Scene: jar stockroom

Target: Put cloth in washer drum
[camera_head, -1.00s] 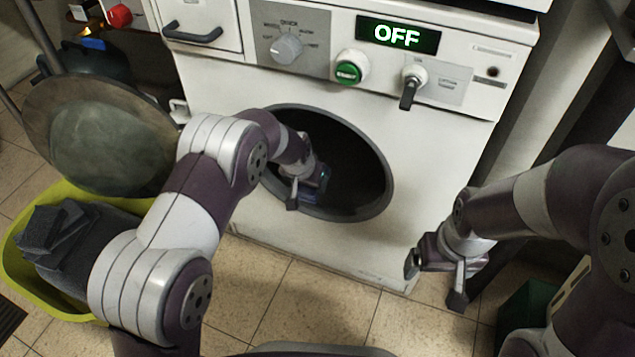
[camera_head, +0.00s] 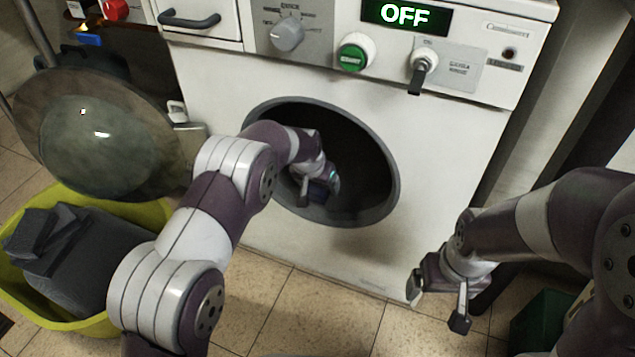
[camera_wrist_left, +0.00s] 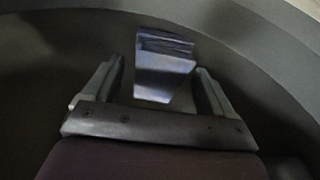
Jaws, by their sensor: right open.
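The washer drum opening (camera_head: 365,165) is a dark round hole in the white washer's front. My left arm reaches into it, with the left gripper (camera_head: 319,188) inside the opening. A small dark blue cloth (camera_head: 322,191) shows at that gripper. In the left wrist view the folded blue-grey cloth (camera_wrist_left: 165,65) lies between and beyond the spread fingers of the left gripper (camera_wrist_left: 160,68), with a gap beside the left finger. Whether the cloth touches the drum wall is unclear. My right gripper (camera_head: 437,303) is open and empty, low in front of the washer's right side.
The round washer door (camera_head: 95,135) stands open at the left. Below it a yellow-green basket (camera_head: 95,325) holds dark grey cloths (camera_head: 85,255). The washer display (camera_head: 405,16) reads OFF, above a green start button (camera_head: 352,58). A dark green box (camera_head: 540,320) stands at the lower right.

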